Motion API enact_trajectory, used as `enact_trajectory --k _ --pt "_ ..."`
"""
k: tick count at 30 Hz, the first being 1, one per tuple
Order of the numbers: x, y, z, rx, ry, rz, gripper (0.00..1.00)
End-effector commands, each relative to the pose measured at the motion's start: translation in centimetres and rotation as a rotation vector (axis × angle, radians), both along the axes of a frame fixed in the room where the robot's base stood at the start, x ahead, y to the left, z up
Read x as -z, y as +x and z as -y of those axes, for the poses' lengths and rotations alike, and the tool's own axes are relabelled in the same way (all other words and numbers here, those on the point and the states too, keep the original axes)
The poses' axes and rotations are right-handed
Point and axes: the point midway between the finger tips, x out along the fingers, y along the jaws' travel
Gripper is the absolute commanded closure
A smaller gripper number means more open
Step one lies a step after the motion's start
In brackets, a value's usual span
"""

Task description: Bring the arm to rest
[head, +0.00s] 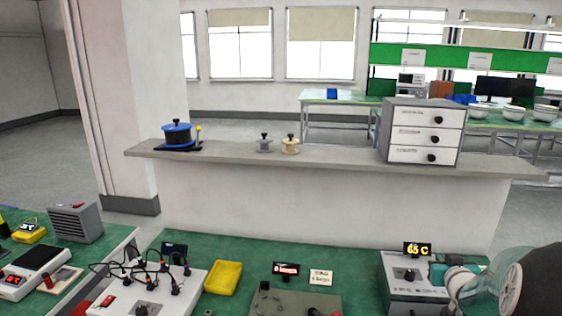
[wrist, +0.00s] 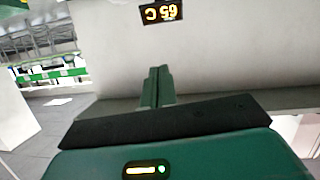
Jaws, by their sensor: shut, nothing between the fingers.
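My gripper (wrist: 158,88) shows in the wrist view. Its two green fingers lie side by side against each other, shut, with nothing seen between them. They point toward a pale wall and a grey ledge, and touch nothing that I can make out. The lit 65 C display (wrist: 161,12) appears upside down at the top of that view, apart from the fingers. In the head view, part of my arm shows at the lower right, in front of the grey unit (head: 397,291) under the 65 C display (head: 417,249). The fingertips cannot be made out there.
The green bench (head: 233,246) holds a white box (head: 120,304) with cables, a yellow tray (head: 223,278) and a control box (head: 300,303). Behind it, a grey shelf (head: 345,163) carries a blue pot (head: 177,134), two small knobbed weights and a drawer cabinet (head: 424,131).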

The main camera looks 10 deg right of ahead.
Motion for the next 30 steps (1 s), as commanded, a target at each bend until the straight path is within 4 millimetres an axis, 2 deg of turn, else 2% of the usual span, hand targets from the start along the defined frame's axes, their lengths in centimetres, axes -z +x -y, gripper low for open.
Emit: enact_trajectory --k 1,5,11,17,21,24,27,30 --pt "-1.6 0.3 -2.1 0.001 -0.011 -0.028 1.00" --pt "-4.0 -0.3 -7.0 0.021 -0.006 -0.125 1.00" --pt "-6.6 -3.3 -15.0 0.018 0.031 -0.272 1.00" --pt "-7.8 -8.6 -23.2 -0.038 0.095 -0.425 1.00" --pt "-7.8 -13.5 -28.9 -0.114 0.148 -0.542 1.00" --pt "-7.5 -17.2 -32.4 -0.182 0.183 -0.625 1.00" --pt "-7.1 -20.4 -34.8 -0.244 0.209 -0.694 1.00" --pt "-6.9 -22.3 -36.2 -0.282 0.223 -0.739 1.00"
